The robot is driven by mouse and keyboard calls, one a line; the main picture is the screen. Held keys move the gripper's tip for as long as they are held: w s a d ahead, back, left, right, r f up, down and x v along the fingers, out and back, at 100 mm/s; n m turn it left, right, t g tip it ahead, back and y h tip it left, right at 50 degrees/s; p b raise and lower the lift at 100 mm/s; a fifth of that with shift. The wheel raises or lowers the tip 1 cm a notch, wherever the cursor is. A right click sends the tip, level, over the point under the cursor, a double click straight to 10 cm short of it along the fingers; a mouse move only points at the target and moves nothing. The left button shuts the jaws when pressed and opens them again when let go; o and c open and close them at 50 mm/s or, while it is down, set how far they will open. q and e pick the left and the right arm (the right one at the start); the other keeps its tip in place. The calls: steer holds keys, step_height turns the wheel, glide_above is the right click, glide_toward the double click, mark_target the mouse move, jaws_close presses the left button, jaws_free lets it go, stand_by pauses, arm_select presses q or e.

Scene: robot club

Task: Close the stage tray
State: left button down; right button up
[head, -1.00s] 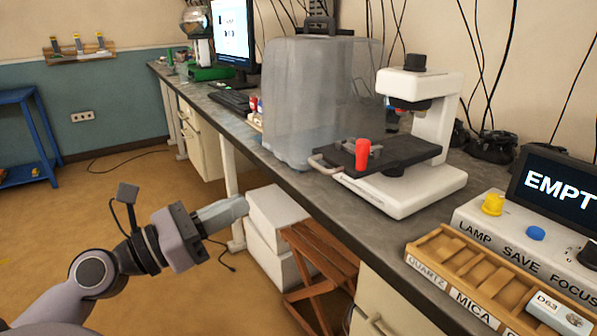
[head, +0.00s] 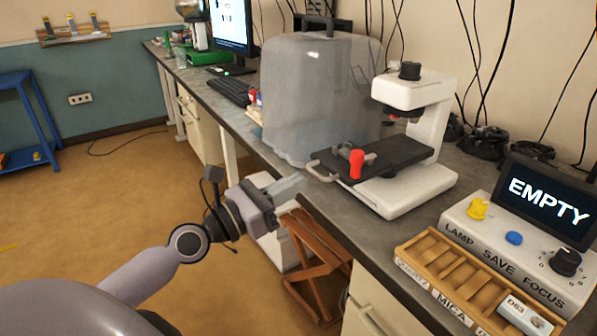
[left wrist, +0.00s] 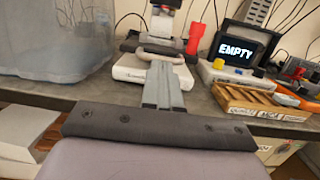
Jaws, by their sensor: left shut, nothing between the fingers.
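The stage tray (head: 395,153) is a flat black plate on the white microscope (head: 405,188). It juts out to the left, over the bench's front side. A grey loop handle (head: 318,170) is on its left end, and a red knob (head: 356,163) stands on it. My left gripper (head: 292,186) is shut and empty, just in front of the bench edge and a little left of and below the handle. In the left wrist view, my shut fingers (left wrist: 162,85) point towards the handle (left wrist: 160,51); I cannot tell whether they touch it. My right gripper is not in view.
A translucent cover (head: 315,95) stands left of the microscope. A wooden slide rack (head: 465,275) and a control box (head: 520,240) with an "EMPTY" screen (head: 548,202) are at the right. A folding wooden stool (head: 312,250) and white boxes are below the bench edge.

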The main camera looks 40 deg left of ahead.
mark_target(348, 160)
arm_select(q)
steer(key=shift+x, duration=0.85)
steer(key=x, duration=0.3)
steer(key=f+p+x, duration=0.1)
steer(key=x, duration=0.3)
steer(key=f+p+x, duration=0.1)
steer(key=x, duration=0.3)
steer(key=shift+w+d+r, duration=0.1)
steer(key=shift+w+d, duration=0.1)
steer(key=shift+r, duration=0.15)
steer(key=shift+r, duration=0.1)
steer(key=shift+p, duration=0.3)
